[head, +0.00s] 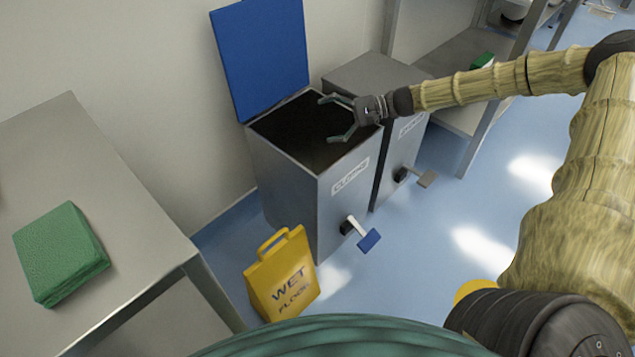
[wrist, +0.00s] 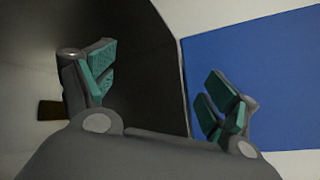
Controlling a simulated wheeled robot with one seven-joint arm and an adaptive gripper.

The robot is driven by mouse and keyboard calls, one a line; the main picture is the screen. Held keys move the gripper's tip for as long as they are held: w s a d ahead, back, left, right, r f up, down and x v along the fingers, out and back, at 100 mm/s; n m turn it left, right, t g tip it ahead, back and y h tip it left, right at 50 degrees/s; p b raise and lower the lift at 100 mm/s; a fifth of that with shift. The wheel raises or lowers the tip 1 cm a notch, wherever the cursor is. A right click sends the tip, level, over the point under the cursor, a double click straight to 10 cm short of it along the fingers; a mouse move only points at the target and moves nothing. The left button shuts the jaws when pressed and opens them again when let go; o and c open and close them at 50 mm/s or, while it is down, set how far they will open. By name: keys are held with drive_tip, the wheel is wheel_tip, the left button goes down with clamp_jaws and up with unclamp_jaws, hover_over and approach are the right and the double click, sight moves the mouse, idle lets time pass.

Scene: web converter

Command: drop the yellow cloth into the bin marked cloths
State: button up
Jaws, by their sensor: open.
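The open bin (head: 285,172) has a raised blue lid (head: 262,55) and a dark inside. The small slanted label on its front seems to read "CLOTHS". My gripper (head: 333,118) is over the bin's mouth, with its fingers spread and nothing between them. In the wrist view my gripper (wrist: 160,85) is also empty, with the blue lid (wrist: 255,80) to the right and the dark bin inside to the left.
A second, closed grey bin (head: 375,75) stands behind the open one. A yellow wet-floor sign (head: 282,275) stands in front. A green folded cloth (head: 60,252) lies on the steel table (head: 130,190) at left. A shelf rack (head: 465,60) stands at the back right.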

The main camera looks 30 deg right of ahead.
wheel_tip(320, 180, up, 9)
drive_tip(key=shift+r, duration=0.2)
idle(0.6)
idle(0.4)
